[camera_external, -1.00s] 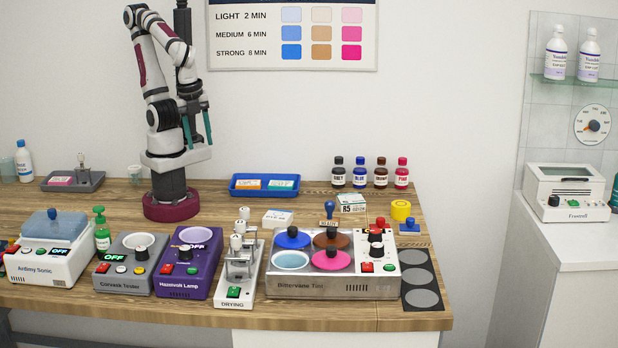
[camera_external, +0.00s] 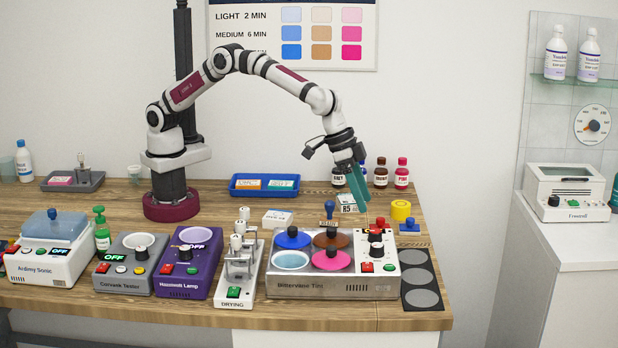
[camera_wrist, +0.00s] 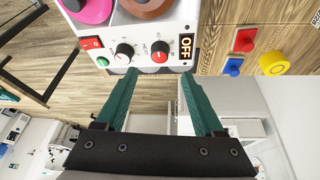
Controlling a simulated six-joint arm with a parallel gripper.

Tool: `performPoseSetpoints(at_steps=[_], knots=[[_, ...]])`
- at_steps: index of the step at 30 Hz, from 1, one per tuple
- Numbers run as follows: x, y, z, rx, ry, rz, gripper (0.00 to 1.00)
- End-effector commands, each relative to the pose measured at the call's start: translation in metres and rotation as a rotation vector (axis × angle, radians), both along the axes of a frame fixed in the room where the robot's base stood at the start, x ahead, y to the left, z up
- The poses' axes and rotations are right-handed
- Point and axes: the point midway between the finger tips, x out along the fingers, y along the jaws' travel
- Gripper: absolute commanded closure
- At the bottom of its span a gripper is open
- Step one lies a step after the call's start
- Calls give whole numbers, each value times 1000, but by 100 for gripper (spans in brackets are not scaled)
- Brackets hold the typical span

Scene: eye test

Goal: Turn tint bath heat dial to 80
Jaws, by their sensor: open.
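The tint bath (camera_external: 330,285) is a metal box at the bench's front right, with coloured lids and a white control panel (camera_wrist: 141,28). In the wrist view the panel carries a dial with a red centre (camera_wrist: 160,54) and a dark dial (camera_wrist: 124,53). Small lettering, apparently HEAT, stands between them; I cannot tell which dial it labels, nor read the scale numbers. My gripper (camera_external: 359,188) is open and empty, above and behind the panel, apart from the dials. Its teal fingers point toward the panel, with the red-centred dial between their lines.
A red switch (camera_wrist: 91,43) and green button (camera_wrist: 102,62) sit beside the dials. Dye bottles (camera_external: 401,173), a yellow ring (camera_external: 401,210) and a blue block (camera_external: 409,227) stand behind the bath. A dark mat (camera_external: 423,279) with grey discs lies right of it.

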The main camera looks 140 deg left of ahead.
Motion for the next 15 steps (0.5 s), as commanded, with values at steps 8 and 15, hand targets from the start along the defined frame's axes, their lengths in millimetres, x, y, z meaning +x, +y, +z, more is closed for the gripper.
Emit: performPoseSetpoints(at_steps=[8, 15], knots=[[22, 12, -62, 1, 2, -1, 30], [27, 15, -74, 2, 0, -1, 30]])
